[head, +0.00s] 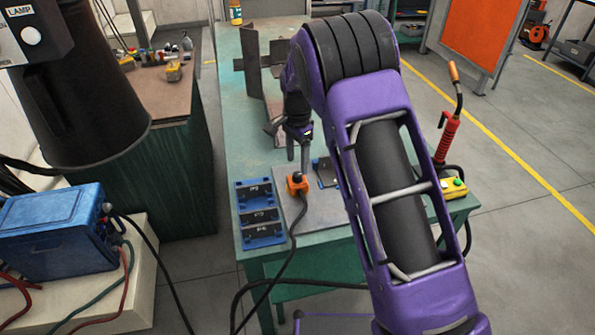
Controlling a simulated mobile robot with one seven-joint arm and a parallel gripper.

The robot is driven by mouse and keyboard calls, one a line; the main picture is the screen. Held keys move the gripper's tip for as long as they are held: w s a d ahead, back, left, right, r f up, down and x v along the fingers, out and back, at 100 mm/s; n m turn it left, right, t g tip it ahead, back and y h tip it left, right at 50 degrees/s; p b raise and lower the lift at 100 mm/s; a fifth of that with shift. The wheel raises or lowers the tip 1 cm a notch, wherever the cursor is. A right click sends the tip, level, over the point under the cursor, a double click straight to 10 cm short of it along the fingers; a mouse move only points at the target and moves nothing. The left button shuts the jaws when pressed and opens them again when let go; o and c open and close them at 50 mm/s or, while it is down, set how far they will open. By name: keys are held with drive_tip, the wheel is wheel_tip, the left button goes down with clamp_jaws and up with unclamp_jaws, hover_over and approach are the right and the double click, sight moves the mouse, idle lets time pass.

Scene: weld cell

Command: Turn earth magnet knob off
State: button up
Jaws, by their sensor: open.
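The earth magnet (297,185) is a small orange block on a grey plate (312,212) on the green table. A black cable runs from it toward the table's front edge. My gripper (298,152) points down just above the magnet, its two grey fingers apart. One finger reaches close to the magnet's top; I cannot tell whether it touches. The knob is too small to read, and its setting cannot be told.
A blue tray (240,216) with dark labelled pieces lies left of the plate. Upright dark steel plates (253,65) stand farther back. My purple arm hides the table's right part.

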sight(297, 174)
drive_tip(key=shift+f, duration=2.15)
drive_tip(key=shift+c, duration=0.3)
clamp_jaws()
